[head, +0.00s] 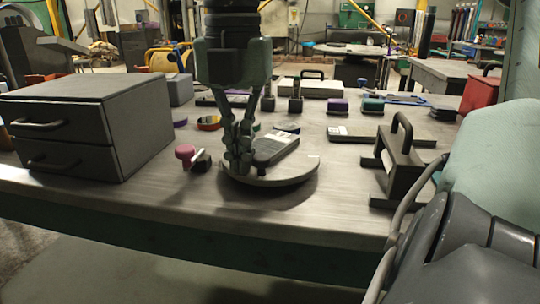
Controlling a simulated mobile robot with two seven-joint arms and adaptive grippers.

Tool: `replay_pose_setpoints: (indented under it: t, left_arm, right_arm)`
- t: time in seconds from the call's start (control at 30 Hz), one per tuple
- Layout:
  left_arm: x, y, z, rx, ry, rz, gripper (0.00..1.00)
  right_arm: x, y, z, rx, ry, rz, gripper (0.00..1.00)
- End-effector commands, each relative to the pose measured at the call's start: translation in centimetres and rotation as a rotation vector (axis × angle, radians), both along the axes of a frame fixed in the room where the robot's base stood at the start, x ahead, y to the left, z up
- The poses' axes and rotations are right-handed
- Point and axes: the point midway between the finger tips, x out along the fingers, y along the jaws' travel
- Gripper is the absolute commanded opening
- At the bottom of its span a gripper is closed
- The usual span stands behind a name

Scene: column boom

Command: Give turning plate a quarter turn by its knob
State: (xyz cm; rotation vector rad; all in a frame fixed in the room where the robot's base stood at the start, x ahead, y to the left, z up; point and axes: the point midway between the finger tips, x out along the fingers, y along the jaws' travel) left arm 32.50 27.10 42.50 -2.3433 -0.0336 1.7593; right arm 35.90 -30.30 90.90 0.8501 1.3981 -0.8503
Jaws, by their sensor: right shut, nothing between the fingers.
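The turning plate (292,180) is a pale round disc lying flat near the front edge of the workbench. A dark box-like device (272,151) with a light end rests on it. My right gripper (238,166) points straight down at the plate's left part. Its fingers are together and hold nothing. Its tips are at or just above the plate; I cannot tell if they touch. A pink knob-shaped piece (185,152) stands on the bench left of the plate. My left gripper is out of view.
A grey two-drawer cabinet (85,125) stands at the left. A dark block with an upright handle (400,165) stands to the right. The bench front (200,205) is clear.

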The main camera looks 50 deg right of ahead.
Motion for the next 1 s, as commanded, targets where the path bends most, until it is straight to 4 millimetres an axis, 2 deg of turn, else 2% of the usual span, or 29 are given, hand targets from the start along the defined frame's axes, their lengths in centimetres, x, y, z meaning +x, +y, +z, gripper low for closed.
replay_pose_setpoints:
  t: [1.0]
  left_arm:
    - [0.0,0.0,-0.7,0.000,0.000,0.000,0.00]
  right_arm:
    - [-1.1,-0.1,-0.2,0.000,0.001,0.000,0.00]
